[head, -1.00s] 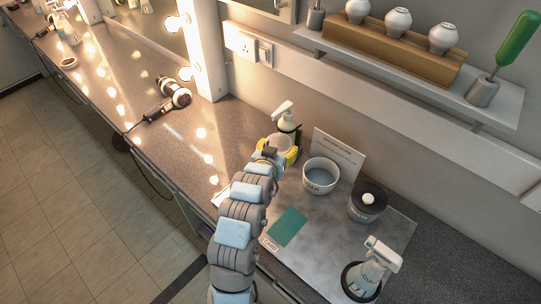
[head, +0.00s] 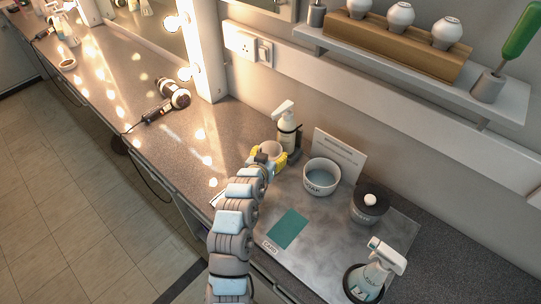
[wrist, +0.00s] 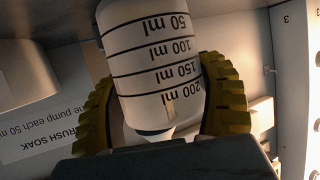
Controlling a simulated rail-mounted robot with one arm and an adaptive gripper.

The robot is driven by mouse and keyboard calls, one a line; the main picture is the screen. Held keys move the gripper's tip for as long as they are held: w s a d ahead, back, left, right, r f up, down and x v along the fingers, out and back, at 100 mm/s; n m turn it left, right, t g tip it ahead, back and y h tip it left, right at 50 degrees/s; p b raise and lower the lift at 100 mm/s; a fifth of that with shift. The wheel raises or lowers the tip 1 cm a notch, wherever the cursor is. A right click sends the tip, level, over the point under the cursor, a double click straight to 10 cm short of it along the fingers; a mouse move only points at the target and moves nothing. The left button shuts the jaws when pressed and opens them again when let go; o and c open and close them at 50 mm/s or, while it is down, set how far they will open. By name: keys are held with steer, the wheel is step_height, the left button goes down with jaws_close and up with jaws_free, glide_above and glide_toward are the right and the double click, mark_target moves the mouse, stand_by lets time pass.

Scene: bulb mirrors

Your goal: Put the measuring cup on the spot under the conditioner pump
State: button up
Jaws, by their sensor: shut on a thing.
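The measuring cup (wrist: 155,65) is white with black ml lines and sits between the two yellow fingers of my gripper (wrist: 163,105), which is shut on it. In the head view the cup (head: 270,149) shows as a pale rim above my gripper (head: 266,160). The conditioner pump bottle (head: 288,137), dark and pale with a white pump head, stands upright just behind and to the right of the cup. Its spout points left, toward the front. I cannot make out the spot under the spout, and I cannot tell whether the cup touches the counter.
A sign (head: 340,150) leans behind. A hair dryer (head: 163,104) lies left; counter between is clear.

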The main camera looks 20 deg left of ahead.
steer(key=shift+f, duration=0.2)
steer(key=shift+f, duration=0.15)
steer(key=o, duration=1.2)
steer(key=shift+r, duration=0.25)
steer(key=shift+s+r, duration=0.25)
steer(key=shift+s, duration=0.25)
steer(key=p+v, duration=0.1)
steer(key=v, duration=1)
steer(key=shift+p, duration=0.4)
